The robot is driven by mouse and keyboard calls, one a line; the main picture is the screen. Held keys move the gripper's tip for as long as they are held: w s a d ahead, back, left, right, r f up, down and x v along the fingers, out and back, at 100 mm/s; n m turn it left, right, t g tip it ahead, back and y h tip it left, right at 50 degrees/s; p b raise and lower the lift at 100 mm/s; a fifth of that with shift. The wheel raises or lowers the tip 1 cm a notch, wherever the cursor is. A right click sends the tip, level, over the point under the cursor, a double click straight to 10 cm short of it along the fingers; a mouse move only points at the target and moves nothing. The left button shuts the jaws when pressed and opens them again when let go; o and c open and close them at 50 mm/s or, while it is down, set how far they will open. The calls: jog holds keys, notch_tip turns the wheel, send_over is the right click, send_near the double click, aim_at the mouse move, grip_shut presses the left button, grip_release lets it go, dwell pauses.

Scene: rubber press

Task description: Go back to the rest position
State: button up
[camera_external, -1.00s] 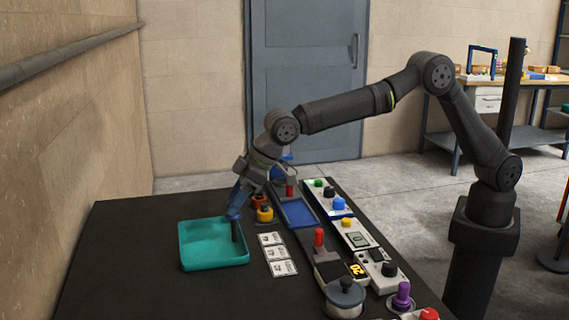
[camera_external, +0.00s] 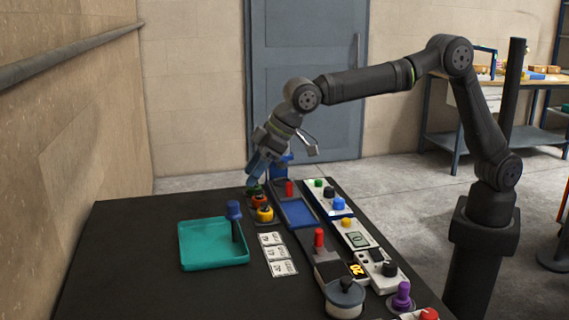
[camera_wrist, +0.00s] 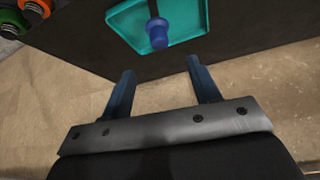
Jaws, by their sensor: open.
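My gripper (camera_external: 258,172) is open and empty, raised above the far end of the table near the orange and yellow knobs. In the wrist view its two blue fingers (camera_wrist: 158,82) are spread apart with nothing between them. A teal tray (camera_external: 200,262) sits on the left part of the black table. A blue-topped tool with a dark shaft (camera_external: 235,213) stands in the tray near its right side. In the wrist view, the blue top (camera_wrist: 158,36) and the tray (camera_wrist: 125,18) lie beyond the fingers, apart from them.
The black table (camera_external: 120,250) carries a control panel with a blue pad (camera_external: 298,213), a red-handled lever (camera_external: 319,238), a round pot-like part (camera_external: 344,297) and a purple knob (camera_external: 401,297). White cards (camera_external: 277,254) lie beside the tray. The table's left side is clear.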

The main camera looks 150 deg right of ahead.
aim_at(228, 203)
jog(key=x, duration=1.2)
jog(key=shift+a+r, duration=0.1)
jog(key=shift+r, duration=1.5)
jog(key=shift+f, duration=0.1)
